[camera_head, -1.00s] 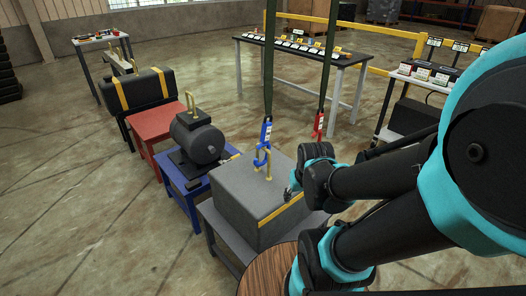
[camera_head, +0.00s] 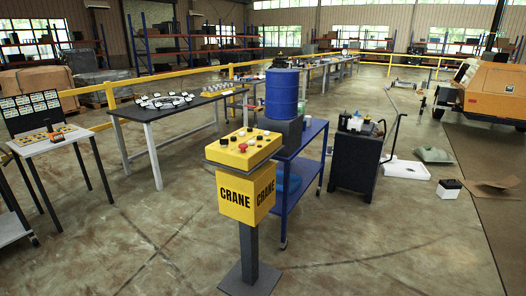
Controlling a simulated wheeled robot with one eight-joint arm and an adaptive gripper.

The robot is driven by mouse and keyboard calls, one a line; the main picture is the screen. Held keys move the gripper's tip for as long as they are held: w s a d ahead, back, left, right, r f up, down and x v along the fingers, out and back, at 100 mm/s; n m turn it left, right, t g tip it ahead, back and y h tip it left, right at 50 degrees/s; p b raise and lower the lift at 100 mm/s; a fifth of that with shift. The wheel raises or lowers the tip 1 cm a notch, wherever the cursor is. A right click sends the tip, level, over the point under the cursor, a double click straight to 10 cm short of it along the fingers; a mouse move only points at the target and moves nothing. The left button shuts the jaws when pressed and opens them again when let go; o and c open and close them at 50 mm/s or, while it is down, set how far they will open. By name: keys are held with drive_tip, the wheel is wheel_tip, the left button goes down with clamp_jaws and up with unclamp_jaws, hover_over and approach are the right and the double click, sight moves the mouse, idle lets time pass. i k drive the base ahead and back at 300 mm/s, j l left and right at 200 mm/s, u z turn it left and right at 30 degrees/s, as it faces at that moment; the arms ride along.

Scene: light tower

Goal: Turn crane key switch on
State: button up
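The crane control stand is near the middle of the view. Its yellow panel (camera_head: 262,151) slopes on top, and a yellow box marked CRANE (camera_head: 236,197) hangs below it on a grey post (camera_head: 248,250). The panel carries a red button (camera_head: 243,147) and several dark and pale knobs or buttons. They are too small for me to tell which one is the key switch or how it is set. My gripper and arm are not in view.
A blue cart (camera_head: 300,170) with a blue drum (camera_head: 282,93) stands right behind the panel. A black cabinet (camera_head: 356,160) stands further right. Tables (camera_head: 150,115) and a small console desk (camera_head: 48,140) are at left. The floor (camera_head: 370,250) around the post is clear.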

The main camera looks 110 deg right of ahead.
sight(225, 142)
drive_tip(key=k+j+z, duration=0.1)
drive_tip(key=j+z, duration=0.2)
drive_tip(key=z, duration=0.15)
drive_tip(key=k+j+z, duration=0.15)
drive_tip(key=j+z, duration=0.15)
drive_tip(key=z, duration=0.8)
drive_tip(key=i+z, duration=0.1)
drive_tip(key=z, duration=0.35)
drive_tip(key=i+l+z, duration=0.1)
drive_tip(key=z, duration=0.35)
drive_tip(key=i+z, duration=0.2)
drive_tip(key=z, duration=0.25)
drive_tip(key=i+j+z, duration=0.1)
drive_tip(key=z, duration=0.35)
drive_tip(key=i+j+z, duration=0.1)
drive_tip(key=z, duration=0.35)
